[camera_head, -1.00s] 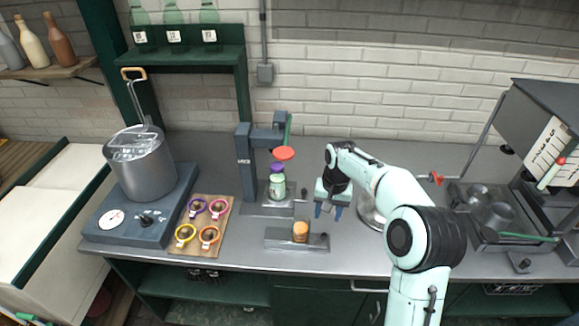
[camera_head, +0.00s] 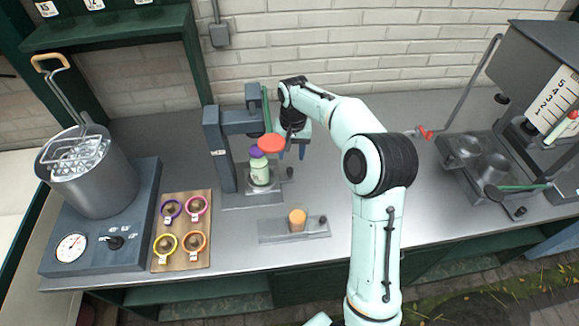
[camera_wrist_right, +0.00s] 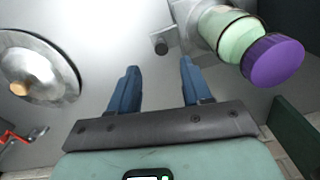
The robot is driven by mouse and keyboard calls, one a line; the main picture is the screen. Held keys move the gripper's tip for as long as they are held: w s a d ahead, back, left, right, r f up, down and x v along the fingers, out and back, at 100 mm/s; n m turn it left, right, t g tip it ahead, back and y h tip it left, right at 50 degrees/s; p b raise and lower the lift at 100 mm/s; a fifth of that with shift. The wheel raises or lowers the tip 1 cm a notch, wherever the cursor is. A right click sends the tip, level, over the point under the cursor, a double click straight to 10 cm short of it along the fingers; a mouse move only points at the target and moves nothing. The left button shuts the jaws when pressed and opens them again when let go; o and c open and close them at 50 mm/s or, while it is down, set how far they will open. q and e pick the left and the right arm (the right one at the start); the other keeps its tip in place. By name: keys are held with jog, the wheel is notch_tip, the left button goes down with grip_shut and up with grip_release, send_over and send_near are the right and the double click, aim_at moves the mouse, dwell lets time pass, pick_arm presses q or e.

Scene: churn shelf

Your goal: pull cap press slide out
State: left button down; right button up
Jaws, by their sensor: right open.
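The cap press (camera_head: 214,150) is a dark grey column with a green lever and a red disc (camera_head: 271,142). A pale green jar (camera_head: 260,172) with a purple cap (camera_head: 256,152) stands upright at its base, below the head. A dark knob (camera_head: 290,171) sticks out on the right of the base; the knob also shows in the right wrist view (camera_wrist_right: 161,45), just ahead of the fingertips. My right gripper (camera_head: 291,154) is open and empty, its blue fingers (camera_wrist_right: 160,68) spread, pointing down just right of the press. My left gripper is not in view.
A wooden board (camera_head: 180,257) with several coloured rings lies left of the press. A low grey fixture (camera_head: 270,231) with an orange-topped piece (camera_head: 297,219) sits in front. A pot (camera_head: 105,185) stands far left. Bare counter lies between my arm and the equipment at right.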

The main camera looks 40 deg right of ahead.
aim_at(290, 169)
jog(key=f, duration=0.7)
jog(key=shift+w+a+f, duration=0.1)
jog(key=shift+w+f, duration=0.1)
grip_shut()
